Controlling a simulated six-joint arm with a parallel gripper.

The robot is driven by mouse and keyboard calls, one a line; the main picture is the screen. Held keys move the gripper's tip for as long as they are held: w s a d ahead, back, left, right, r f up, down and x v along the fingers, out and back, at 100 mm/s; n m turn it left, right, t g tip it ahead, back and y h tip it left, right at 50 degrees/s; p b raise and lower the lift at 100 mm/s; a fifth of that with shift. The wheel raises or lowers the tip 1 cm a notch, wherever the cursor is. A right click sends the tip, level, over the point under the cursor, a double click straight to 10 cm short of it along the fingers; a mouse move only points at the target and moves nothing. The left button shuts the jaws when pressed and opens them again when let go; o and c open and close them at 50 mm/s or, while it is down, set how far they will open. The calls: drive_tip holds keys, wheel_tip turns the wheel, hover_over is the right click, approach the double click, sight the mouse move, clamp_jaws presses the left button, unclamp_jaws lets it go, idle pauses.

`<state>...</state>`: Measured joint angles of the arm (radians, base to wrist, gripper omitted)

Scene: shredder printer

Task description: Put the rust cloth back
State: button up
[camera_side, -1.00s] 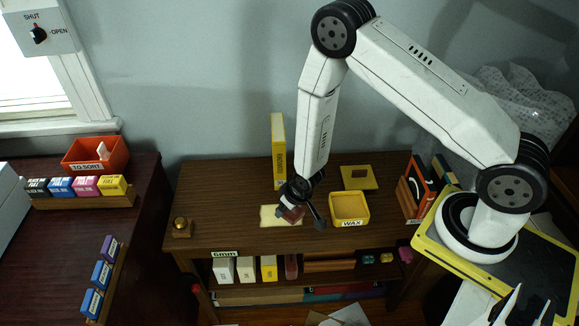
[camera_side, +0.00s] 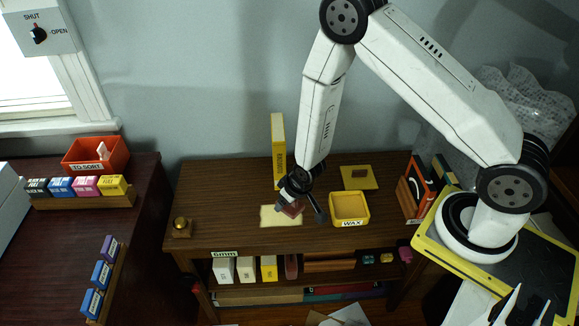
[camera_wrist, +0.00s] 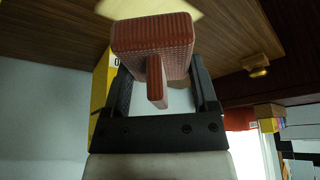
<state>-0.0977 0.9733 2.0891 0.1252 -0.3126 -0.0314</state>
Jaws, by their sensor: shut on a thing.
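The rust cloth (camera_wrist: 150,36) is a rust-red, woven-looking pad with an upright tab, held between the fingers of my gripper (camera_wrist: 158,78) in the wrist view. In the side view my gripper (camera_side: 297,200) points down, with the rust cloth (camera_side: 291,210) below it. The cloth is just over a cream sheet (camera_side: 275,219) on the brown desk. A small gap is hard to judge from this angle. A yellow pad (camera_side: 372,183) with a dark rust square lies at the back right.
A yellow tray labelled WAX (camera_side: 350,223) stands close to the right of my gripper. A tall yellow box (camera_side: 278,140) stands behind it. A brass knob (camera_side: 181,225) is at the left. The desktop between the knob and the sheet is clear.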

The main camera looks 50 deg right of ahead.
drive_tip(key=shift+w+r, duration=0.15)
drive_tip(key=shift+r, duration=0.35)
drive_tip(key=r, duration=0.5)
drive_tip(key=w+d+r, duration=0.1)
drive_tip(key=r, duration=0.2)
drive_tip(key=w+d+r+v, duration=0.1)
drive_tip(key=v, duration=0.6)
drive_tip(key=w+a+f+n+g+y, duration=0.1)
drive_tip(key=a+f+n+y, duration=0.2)
drive_tip(key=a+f+n, duration=0.6)
drive_tip(key=shift+a+f, duration=0.6)
drive_tip(key=shift+f, duration=0.55)
drive_tip(key=shift+w, duration=0.25)
drive_tip(key=shift+w+a+f, duration=0.5)
drive_tip(key=shift+w+f, duration=1.1)
drive_tip(key=shift+w, duration=0.55)
drive_tip(key=shift+w+a+f, duration=0.45)
drive_tip(key=shift+w+f, duration=1.1)
drive_tip(key=shift+w, duration=0.65)
drive_tip(key=shift+w+a+f, duration=0.5)
drive_tip(key=shift+w+f, duration=1.1)
drive_tip(key=shift+w, duration=0.55)
drive_tip(key=shift+f, duration=0.1)
